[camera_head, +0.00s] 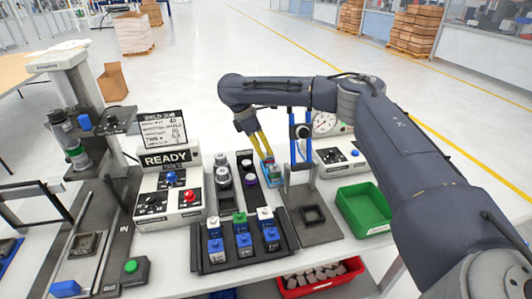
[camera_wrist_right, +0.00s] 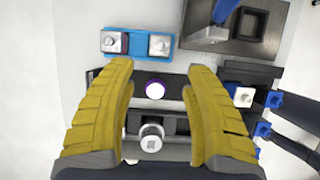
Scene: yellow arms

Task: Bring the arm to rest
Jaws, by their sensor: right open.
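My right arm reaches in from the right of the head view, bent over the back of the workbench. Its right gripper (camera_head: 266,153) has yellow fingers pointing down over the small parts beside the dark slotted rack (camera_head: 247,178). In the right wrist view the two fingers (camera_wrist_right: 161,80) are spread wide with nothing gripped. Between them, below, are a white-topped cylinder with a purple ring (camera_wrist_right: 155,90) and a silver cylinder (camera_wrist_right: 150,138). My left gripper is not in view.
A blue holder (camera_wrist_right: 120,44) with two metal parts lies beyond the fingertips. A red bin (camera_head: 290,292) sits lower in front.

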